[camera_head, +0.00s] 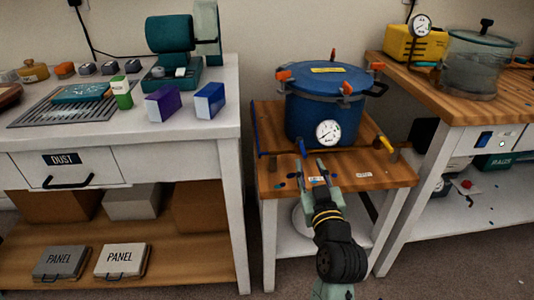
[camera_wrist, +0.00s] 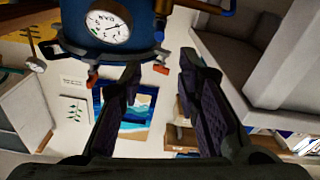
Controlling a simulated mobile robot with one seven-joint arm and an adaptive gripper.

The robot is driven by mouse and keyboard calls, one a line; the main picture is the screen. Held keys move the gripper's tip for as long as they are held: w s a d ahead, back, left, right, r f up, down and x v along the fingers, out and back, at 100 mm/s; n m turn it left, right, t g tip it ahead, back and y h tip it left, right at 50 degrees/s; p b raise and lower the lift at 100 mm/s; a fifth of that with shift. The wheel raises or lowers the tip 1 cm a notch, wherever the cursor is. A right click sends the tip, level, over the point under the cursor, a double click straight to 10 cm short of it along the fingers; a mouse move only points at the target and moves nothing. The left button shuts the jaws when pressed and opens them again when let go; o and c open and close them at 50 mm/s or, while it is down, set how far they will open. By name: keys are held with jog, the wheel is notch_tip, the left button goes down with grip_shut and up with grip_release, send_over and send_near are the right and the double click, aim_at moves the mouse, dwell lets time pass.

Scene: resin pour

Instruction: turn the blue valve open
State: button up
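A blue pressure pot (camera_head: 325,108) with a round white gauge (camera_head: 328,132) stands on a small wooden table. A small blue valve handle (camera_head: 302,147) sits low on the pot's front, left of the gauge. In the wrist view, which is upside down, the pot (camera_wrist: 72,30) is at the top, with a blue part (camera_wrist: 159,33) beside it that looks like the valve handle. My gripper (camera_head: 315,172) is just in front of the pot, apart from the handle. Its fingers (camera_wrist: 160,72) are spread, with nothing between them.
A yellow handle (camera_head: 386,144) sits at the table's right. Orange clamps (camera_head: 283,75) ring the pot's lid. A white workbench (camera_head: 225,125) stands close on the left, and a wooden-topped bench (camera_head: 430,86) on the right. The small table's front (camera_head: 372,176) is mostly clear.

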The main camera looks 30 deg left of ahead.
aim_at(300, 143)
jog(key=shift+h, duration=0.3)
jog(key=x, duration=0.3)
jog(key=f+p+x, duration=0.1)
jog(key=x, duration=0.3)
jog(key=p+x, duration=0.1)
jog(key=x, duration=0.2)
jog(key=shift+w+f, duration=0.3)
grip_shut()
